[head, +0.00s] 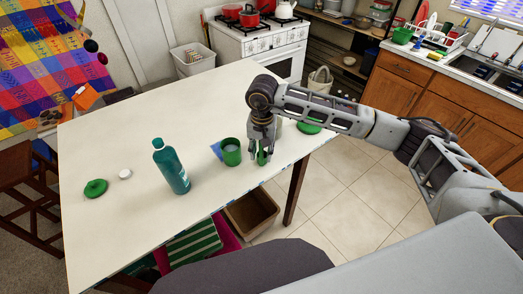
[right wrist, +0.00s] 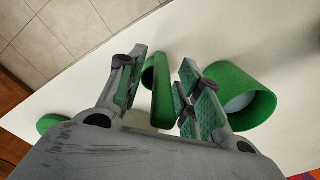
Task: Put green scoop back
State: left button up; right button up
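A green scoop (right wrist: 162,100) stands between the spread fingers of my right gripper (right wrist: 158,95); gaps show on both sides of its long flat part. In the head view my right gripper (head: 262,157) points down at the table, and the scoop shows as a small green piece (head: 263,159). A green lid (head: 95,188) lies at the table's left. My left gripper is not in view.
A teal bottle (head: 171,168) stands left of the container, with a white cap (head: 125,174) near the lid. Another green item (head: 308,128) sits near the table's right edge, partly hidden by my arm. The back of the white table (head: 190,105) is clear.

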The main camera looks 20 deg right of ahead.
jog(key=shift+r, duration=0.1)
jog(key=shift+r, duration=0.2)
notch_tip(320, 180, up, 12)
jog(key=shift+f+b, duration=0.15)
jog(key=shift+b, duration=0.6)
